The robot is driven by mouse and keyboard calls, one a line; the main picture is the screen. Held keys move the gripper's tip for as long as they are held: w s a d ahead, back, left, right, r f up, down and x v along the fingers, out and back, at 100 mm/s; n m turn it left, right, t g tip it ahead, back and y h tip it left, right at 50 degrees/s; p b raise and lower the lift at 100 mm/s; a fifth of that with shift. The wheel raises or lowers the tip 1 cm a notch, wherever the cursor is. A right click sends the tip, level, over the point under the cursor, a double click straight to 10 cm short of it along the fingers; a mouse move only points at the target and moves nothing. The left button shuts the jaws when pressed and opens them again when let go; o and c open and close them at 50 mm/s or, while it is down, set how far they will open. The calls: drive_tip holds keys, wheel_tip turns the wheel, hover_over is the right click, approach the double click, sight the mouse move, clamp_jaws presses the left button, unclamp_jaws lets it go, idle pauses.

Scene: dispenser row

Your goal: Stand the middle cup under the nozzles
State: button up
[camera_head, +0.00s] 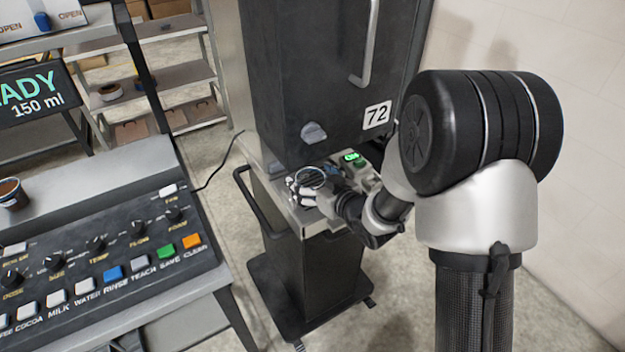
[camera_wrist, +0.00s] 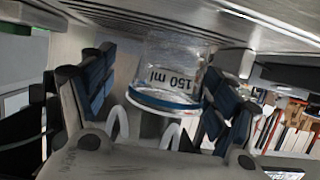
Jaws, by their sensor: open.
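A clear cup (camera_wrist: 168,55) marked 150 ml, with a blue band, stands between the blue-padded fingers of my gripper (camera_wrist: 158,72) in the wrist view. The fingers are open on either side of it; I cannot tell whether either pad touches it. In the head view my gripper (camera_head: 318,196) is low at the dark cabinet marked 72, around a small clear cup (camera_head: 310,176). I cannot make out the nozzles. A small cup with brown contents (camera_head: 12,193) stands on the control panel at the left.
The dark cabinet (camera_head: 315,70) rises above my gripper, with a narrow wheeled cart (camera_head: 312,270) below. The control panel (camera_head: 100,265) with knobs and coloured buttons fills the lower left. Metal shelves (camera_head: 165,75) stand behind. A pale wall is at the right.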

drive_tip(key=v, duration=1.2)
drive_tip(key=s+d+r+m+g+h, duration=0.1)
drive_tip(key=s+d+r+m+h, duration=0.1)
drive_tip(key=s+d+r+h, duration=0.3)
drive_tip(key=d+r+m+g+h, duration=0.1)
drive_tip(key=d+r+m+h, duration=0.15)
drive_tip(key=d, duration=0.45)
drive_tip(key=s+a+r+m+g, duration=0.1)
drive_tip(key=s+g, duration=0.4)
drive_tip(key=s, duration=1.5)
drive_tip(key=shift+s+r+m, duration=0.25)
drive_tip(key=shift+r+m, duration=0.2)
drive_tip(key=shift+m, duration=0.2)
